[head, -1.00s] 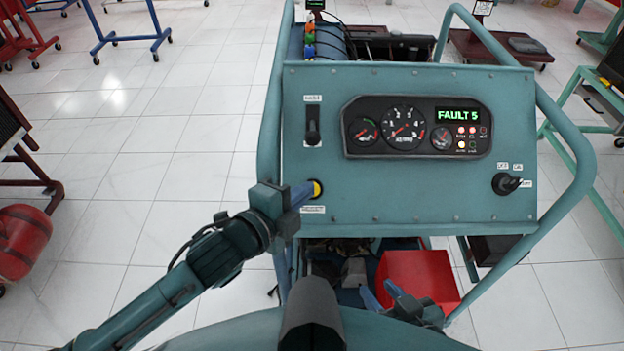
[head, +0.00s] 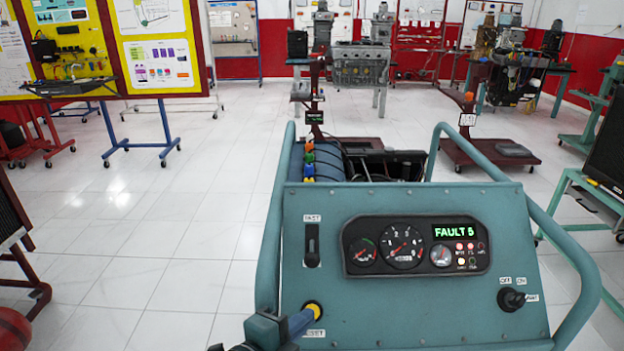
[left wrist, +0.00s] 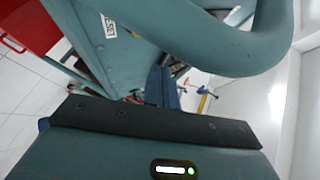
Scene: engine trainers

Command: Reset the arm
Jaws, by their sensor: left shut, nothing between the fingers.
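The teal engine trainer panel (head: 400,285) stands in front of me, with its green display (head: 458,231) reading FAULT 5. A yellow button (head: 313,308) with a dark ring sits at its lower left, beside a white label. My left gripper (head: 303,320) is shut and empty, its blue fingertips at the button's lower left edge and partly covering it. I cannot tell whether they touch. My right gripper is out of view.
A thick teal tube rail (head: 270,250) runs close beside my left gripper and arches across the left wrist view (left wrist: 230,40). A lever switch (head: 312,245) and a rotary switch (head: 511,299) are on the panel. Open tiled floor (head: 170,270) lies to the left.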

